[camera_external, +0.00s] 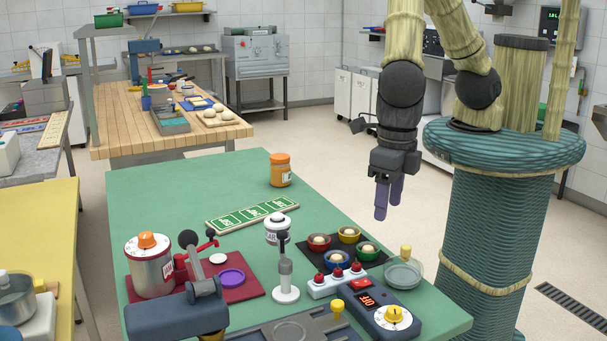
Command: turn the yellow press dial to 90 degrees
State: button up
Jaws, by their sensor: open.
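A yellow dial (394,316) with a white scale ring sits on the dark blue control box (370,296) at the front right of the green table. Its pointer angle is too small to read. The box also carries a red display and a red part. My gripper (386,206) points down with purple fingers, high and to the right of the table's edge, well apart from the dial. It is open and empty, though the fingers overlap in this view.
A white strip with several red buttons (337,280), a yellow knob (337,306) and a glass dish (403,273) stand close to the box. Several coloured bowls lie behind on a dark mat (318,257). The table's back middle (200,190) is clear.

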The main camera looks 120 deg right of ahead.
aim_at(395, 309)
jog(key=w+a+n+p, duration=0.1)
jog(key=a+n+p, duration=0.1)
jog(key=a+n, duration=0.5)
jog(key=shift+w+a+f, duration=0.15)
jog(key=shift+w+f, duration=0.2)
jog(key=shift+w, duration=0.05)
notch_tip(395, 309, down, 17)
jog(key=p, duration=0.3)
jog(key=shift+f+p, duration=0.2)
jog(key=shift+p, duration=0.1)
jog(key=c, duration=1)
jog(key=shift+o, duration=0.2)
